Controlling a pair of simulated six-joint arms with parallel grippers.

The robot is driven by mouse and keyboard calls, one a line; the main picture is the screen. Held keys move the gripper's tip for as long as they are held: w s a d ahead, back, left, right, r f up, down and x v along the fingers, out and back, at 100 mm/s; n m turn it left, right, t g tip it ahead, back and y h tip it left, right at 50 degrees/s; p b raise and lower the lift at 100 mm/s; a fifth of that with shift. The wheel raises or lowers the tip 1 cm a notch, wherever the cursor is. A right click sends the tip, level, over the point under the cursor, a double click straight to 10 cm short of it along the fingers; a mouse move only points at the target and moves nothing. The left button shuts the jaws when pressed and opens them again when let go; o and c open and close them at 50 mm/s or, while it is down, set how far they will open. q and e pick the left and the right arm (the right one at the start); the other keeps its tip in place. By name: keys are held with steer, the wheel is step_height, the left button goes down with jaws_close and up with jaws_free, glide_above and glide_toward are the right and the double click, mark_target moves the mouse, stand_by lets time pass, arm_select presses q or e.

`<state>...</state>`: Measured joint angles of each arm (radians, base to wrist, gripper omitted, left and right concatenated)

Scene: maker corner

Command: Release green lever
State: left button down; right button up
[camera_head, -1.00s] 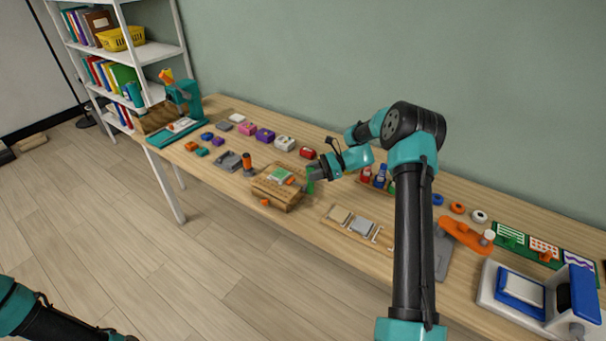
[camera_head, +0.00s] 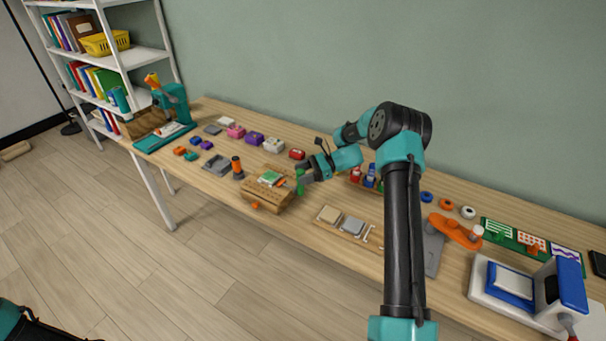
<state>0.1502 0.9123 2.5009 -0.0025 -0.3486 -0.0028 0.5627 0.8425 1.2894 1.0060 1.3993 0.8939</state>
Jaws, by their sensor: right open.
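A wooden box (camera_head: 258,194) stands near the table's front edge, with a green-and-white patch and an orange piece on its top and an orange knob on its front. The green lever (camera_head: 300,188) is upright at the box's right side. My right gripper (camera_head: 304,175) is open at the lever, with its fingers reaching in from the right. The fingertips partly cover the lever, and I cannot tell whether they touch it. Of my left arm only a part shows in the bottom left corner; its gripper is out of the picture.
An orange-topped post (camera_head: 237,168) stands left of the box. A wooden tray (camera_head: 322,219) with flat plates lies to the right. Red and blue bottles (camera_head: 370,176) stand behind my right arm. Several coloured blocks lie along the back. A blue-and-white machine (camera_head: 520,290) stands at the far right.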

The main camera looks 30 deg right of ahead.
steer(key=v, duration=1.7)
steer(key=shift+d, duration=0.2)
